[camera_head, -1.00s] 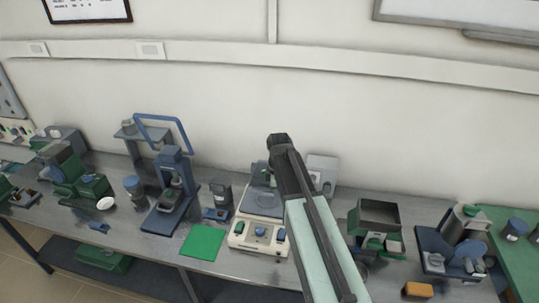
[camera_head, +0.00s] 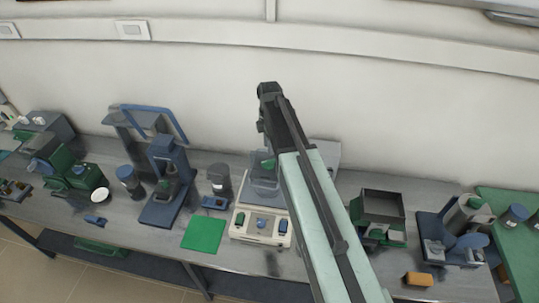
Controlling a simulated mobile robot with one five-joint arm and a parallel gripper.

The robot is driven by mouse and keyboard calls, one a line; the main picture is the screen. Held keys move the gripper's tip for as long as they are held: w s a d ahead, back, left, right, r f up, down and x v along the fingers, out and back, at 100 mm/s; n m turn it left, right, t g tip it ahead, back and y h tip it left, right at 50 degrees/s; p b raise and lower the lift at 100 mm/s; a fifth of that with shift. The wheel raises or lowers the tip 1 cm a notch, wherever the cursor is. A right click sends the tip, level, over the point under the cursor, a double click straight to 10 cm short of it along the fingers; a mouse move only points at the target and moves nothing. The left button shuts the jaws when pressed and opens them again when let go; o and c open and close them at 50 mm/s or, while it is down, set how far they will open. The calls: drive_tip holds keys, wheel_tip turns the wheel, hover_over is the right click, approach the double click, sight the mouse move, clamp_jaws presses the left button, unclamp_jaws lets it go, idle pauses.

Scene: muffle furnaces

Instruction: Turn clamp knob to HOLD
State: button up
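A cream device (camera_head: 244,233) stands on the bench near the middle, with a green knob (camera_head: 240,218), a small blue knob (camera_head: 261,221) and a dark blue part (camera_head: 283,225) on its front panel. I cannot read any label, so which one is the clamp knob, and where HOLD is, cannot be told. My gripper (camera_head: 268,92) is at the far end of my arm, in front of the wall and above the device in the picture. Its fingers are too small and dark to tell open from shut. My arm hides part of the device's right and back.
A blue press-like stand (camera_head: 169,180) and a green mat (camera_head: 204,233) are left of the device. A dark-topped green box (camera_head: 381,208) and a blue-based machine (camera_head: 452,235) stand to the right. An orange block (camera_head: 419,279) lies near the front edge.

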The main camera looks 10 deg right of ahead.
sight(269, 161)
wheel_tip(269, 161, down, 8)
drive_tip(key=b, duration=0.7)
drive_tip(key=shift+w+b, duration=0.1)
drive_tip(key=shift+b, duration=0.3)
drive_tip(key=shift+r, duration=0.1)
